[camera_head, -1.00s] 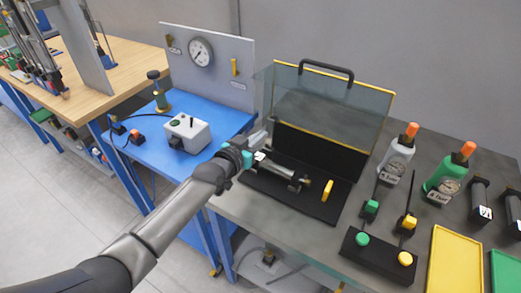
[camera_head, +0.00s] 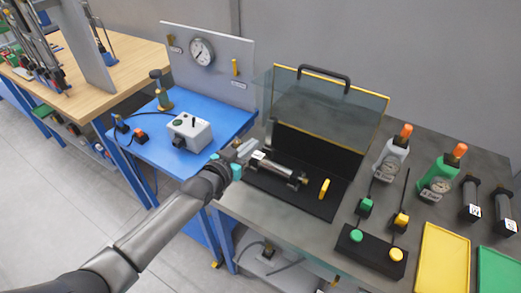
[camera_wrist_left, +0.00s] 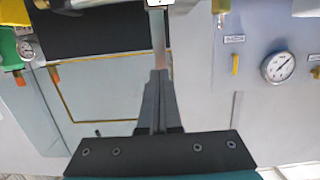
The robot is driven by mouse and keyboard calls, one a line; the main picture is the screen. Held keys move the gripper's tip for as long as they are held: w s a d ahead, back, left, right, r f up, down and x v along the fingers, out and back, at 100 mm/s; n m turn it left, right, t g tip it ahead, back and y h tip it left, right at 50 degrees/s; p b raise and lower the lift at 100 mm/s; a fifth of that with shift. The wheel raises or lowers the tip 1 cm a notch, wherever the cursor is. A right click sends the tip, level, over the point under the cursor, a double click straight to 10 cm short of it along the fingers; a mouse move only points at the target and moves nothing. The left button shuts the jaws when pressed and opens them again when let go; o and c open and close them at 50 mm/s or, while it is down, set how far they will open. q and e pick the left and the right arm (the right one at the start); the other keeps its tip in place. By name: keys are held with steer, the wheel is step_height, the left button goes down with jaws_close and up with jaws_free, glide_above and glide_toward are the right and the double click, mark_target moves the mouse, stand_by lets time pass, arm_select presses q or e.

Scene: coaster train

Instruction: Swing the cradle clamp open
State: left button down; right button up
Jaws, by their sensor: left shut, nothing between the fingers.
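A silver cylinder (camera_head: 280,167) with a white-labelled end lies in the cradle on a black base plate (camera_head: 300,205), in front of a raised clear cover. A short yellow upright piece (camera_head: 324,189) stands on the plate, right of the cylinder. I cannot tell which part is the clamp. My left gripper (camera_head: 243,149) is at the cylinder's left end, beside the white label; contact cannot be told. In the left wrist view its fingers (camera_wrist_left: 158,78) are together and empty, with a white part (camera_wrist_left: 158,3) beyond the tips. My right gripper is not in view.
The clear cover (camera_head: 325,105) with yellow edging and a black handle stands behind the plate. Bottles (camera_head: 390,158), a button box (camera_head: 370,249) and a yellow tray (camera_head: 441,262) are to the right. A grey switch box (camera_head: 189,131) sits on the blue bench at the left.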

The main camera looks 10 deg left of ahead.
arm_select(q)
steer(key=shift+p+v, duration=0.8)
steer(key=shift+v, duration=0.35)
